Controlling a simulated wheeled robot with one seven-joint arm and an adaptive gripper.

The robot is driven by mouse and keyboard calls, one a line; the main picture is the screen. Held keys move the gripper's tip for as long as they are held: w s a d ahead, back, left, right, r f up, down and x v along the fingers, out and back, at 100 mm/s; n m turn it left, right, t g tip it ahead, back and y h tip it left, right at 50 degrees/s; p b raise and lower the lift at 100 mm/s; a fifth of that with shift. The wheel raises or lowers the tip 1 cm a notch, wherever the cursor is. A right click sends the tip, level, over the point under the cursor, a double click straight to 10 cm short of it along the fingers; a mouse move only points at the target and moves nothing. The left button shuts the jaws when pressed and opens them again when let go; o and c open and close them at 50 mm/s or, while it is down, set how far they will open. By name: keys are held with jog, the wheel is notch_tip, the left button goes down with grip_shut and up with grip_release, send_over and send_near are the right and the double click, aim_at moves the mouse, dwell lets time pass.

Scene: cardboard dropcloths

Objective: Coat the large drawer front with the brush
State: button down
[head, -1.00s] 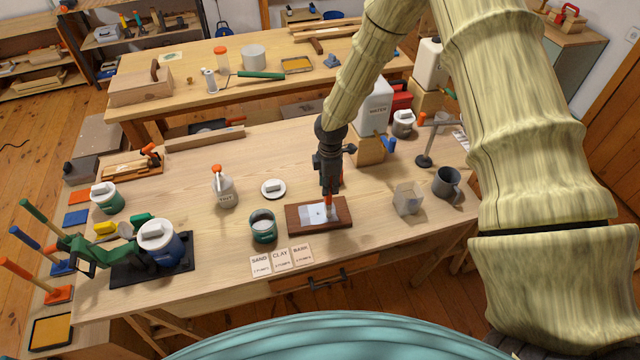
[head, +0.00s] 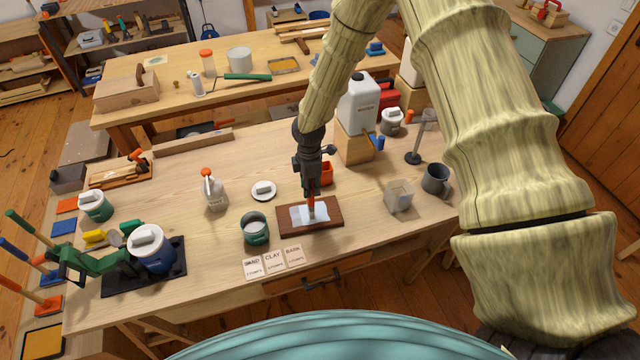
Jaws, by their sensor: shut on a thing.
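The large drawer front looks to be the dark brown board (head: 334,214) lying flat near the front of the workbench. A white patch of coating (head: 298,214) covers its middle; bare brown shows at both ends. My gripper (head: 311,182) is above the board, pointing down, shut on the brush (head: 311,203). The brush has an orange-red part on its handle. Its tip is at the white patch, near the board's middle; the bristles are too small to see clearly. A green pot (head: 255,229) with pale contents stands open, left of the board.
A white lid (head: 263,190) and spray bottle (head: 214,190) stand behind the pot. Labelled cards (head: 273,260) lie in front. A clear cup (head: 398,195) and grey mug (head: 436,179) stand right. A white container (head: 358,104) on a wooden block stands behind my gripper.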

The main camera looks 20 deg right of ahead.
jog(key=a, duration=0.7)
jog(key=shift+w+b, duration=0.3)
jog(key=shift+b, duration=0.15)
jog(key=shift+w+r+p, duration=0.1)
jog(key=shift+r+p, duration=0.95)
jog(key=shift+r, duration=1.35)
